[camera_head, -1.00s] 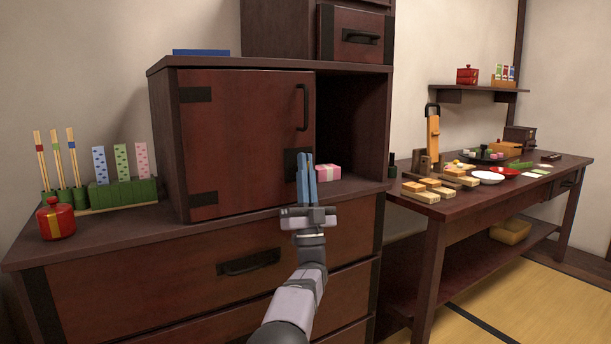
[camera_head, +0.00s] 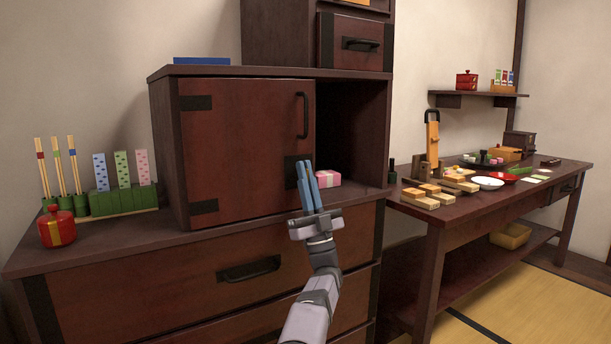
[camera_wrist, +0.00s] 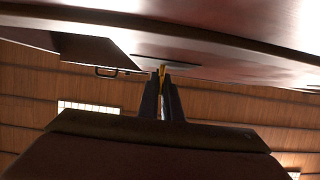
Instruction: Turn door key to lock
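The dark red cabinet door (camera_head: 245,140) looks shut or nearly so, with a black handle (camera_head: 302,115) at its upper right. A black lock plate (camera_head: 291,168) sits at its lower right edge. My gripper (camera_head: 303,166), with two blue fingers close together, is in front of that plate, tips pointing up and slightly left. In the wrist view the fingertips (camera_wrist: 163,74) have a thin gap, and a small yellow piece, perhaps the key (camera_wrist: 163,69), shows between them near a dark plate. I cannot tell whether they grip it. The key cannot be made out in the head view.
A pink box (camera_head: 328,179) sits just right of the fingers in the open compartment. The chest top (camera_head: 110,232) holds a red pot (camera_head: 57,229) and a green stand (camera_head: 120,199) at left. A table with food (camera_head: 480,195) stands right.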

